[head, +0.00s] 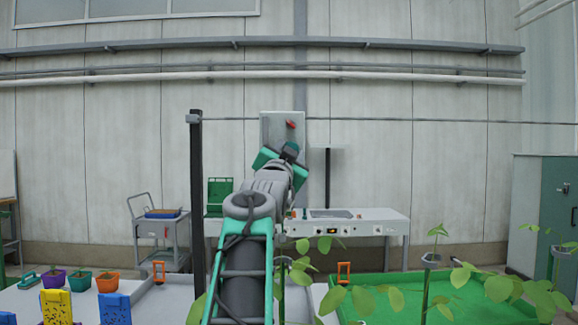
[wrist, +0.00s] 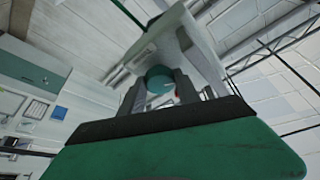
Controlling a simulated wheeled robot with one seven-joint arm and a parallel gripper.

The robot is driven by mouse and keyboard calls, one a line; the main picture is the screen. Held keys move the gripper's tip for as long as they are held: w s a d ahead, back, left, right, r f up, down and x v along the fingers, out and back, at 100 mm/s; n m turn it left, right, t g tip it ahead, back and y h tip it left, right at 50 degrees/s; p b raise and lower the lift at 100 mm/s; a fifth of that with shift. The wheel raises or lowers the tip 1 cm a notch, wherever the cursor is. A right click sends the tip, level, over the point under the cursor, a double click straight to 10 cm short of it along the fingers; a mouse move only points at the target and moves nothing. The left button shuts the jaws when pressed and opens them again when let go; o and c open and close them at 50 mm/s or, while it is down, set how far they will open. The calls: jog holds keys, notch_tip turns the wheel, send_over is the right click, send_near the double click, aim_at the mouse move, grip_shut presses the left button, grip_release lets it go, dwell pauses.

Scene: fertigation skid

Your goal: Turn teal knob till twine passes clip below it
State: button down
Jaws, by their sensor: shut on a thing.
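The teal knob (wrist: 159,79) shows in the wrist view between the two fingers of my gripper (wrist: 172,88), which is shut on it. The knob sits at a pale grey panel (wrist: 170,45), and this panel also shows in the head view (head: 270,130). In the head view my gripper (head: 284,152) is raised in front of the panel, and my own arm and wrist cover the knob. The twine (head: 420,120) runs roughly level across the wall, at the height of the panel. The clip cannot be made out in either view.
A red handle (head: 291,124) is on the panel's upper right. A dark post (head: 196,210) stands left of my arm. A white bench (head: 370,222) with controls is behind. Leafy plants and a green tray (head: 400,288) are at the right front, small pots at left.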

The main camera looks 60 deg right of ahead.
jog(key=shift+s+r+n+t+y+b, duration=0.2)
jog(key=shift+n+t+y, duration=0.9)
jog(key=shift+n, duration=1.95)
jog(key=shift+s+f+n+t+y+b, duration=0.1)
jog(key=shift+n+t+y+b, duration=0.25)
jog(key=shift+n+t, duration=2.05)
jog(key=shift+s+r+n+t+y+b, duration=0.2)
jog(key=shift+n+t+y, duration=0.55)
jog(key=shift+n, duration=3)
jog(key=shift+w+f, duration=0.1)
jog(key=shift+w, duration=0.1)
jog(key=c, duration=0.9)
grip_release()
jog(key=shift+d+f, duration=0.1)
jog(key=shift+d, duration=0.05)
jog(key=b+v, duration=0.2)
jog(key=v, duration=0.6)
jog(key=shift+b, duration=0.4)
